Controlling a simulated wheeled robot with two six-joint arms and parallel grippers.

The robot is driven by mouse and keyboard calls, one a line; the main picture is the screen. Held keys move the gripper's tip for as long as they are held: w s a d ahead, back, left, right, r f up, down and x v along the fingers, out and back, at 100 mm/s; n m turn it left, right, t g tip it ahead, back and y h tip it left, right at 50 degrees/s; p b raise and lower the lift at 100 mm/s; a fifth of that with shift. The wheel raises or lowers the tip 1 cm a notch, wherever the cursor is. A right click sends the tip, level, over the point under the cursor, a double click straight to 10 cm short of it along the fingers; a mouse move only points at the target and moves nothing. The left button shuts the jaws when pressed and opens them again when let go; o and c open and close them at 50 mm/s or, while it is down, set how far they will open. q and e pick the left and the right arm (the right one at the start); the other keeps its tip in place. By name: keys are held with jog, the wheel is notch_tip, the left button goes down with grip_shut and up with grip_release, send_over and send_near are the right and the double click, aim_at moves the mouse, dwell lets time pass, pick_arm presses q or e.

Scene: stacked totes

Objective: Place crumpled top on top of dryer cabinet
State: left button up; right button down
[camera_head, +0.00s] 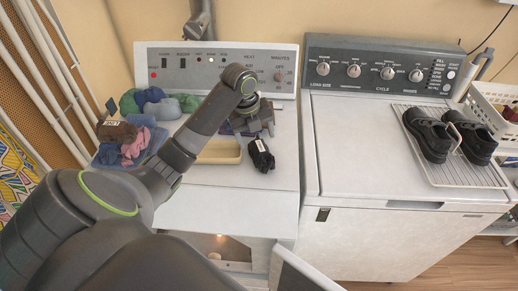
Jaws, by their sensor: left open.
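The white dryer cabinet (225,174) stands left of centre, with a control panel along its back. My left gripper (258,133) is open, pointing down over the right part of its top. A small crumpled black cloth (262,157) with a white tag lies on the cabinet top just below the fingers. I cannot tell whether they touch it, or whether it is the crumpled top. A purplish cloth (231,127) shows partly behind my arm. My right gripper is not in view.
A blue bin (112,160) of folded clothes and several rolled cloths stand at the cabinet's left. A cream tray (219,151) lies beside the black cloth. The cabinet's front door (297,272) hangs open. Right, a washer (345,150) carries a rack (455,174) with black shoes.

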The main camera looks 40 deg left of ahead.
aim_at(254, 151)
pick_arm(q)
jog(key=r, duration=0.3)
jog(key=shift+s+a+r+p, duration=0.2)
jog(key=shift+s+r+p, duration=0.05)
jog(key=shift+r+p, duration=0.05)
jog(key=shift+s+r+p, duration=0.2)
jog(key=shift+r+p, duration=0.2)
jog(key=shift+r, duration=0.25)
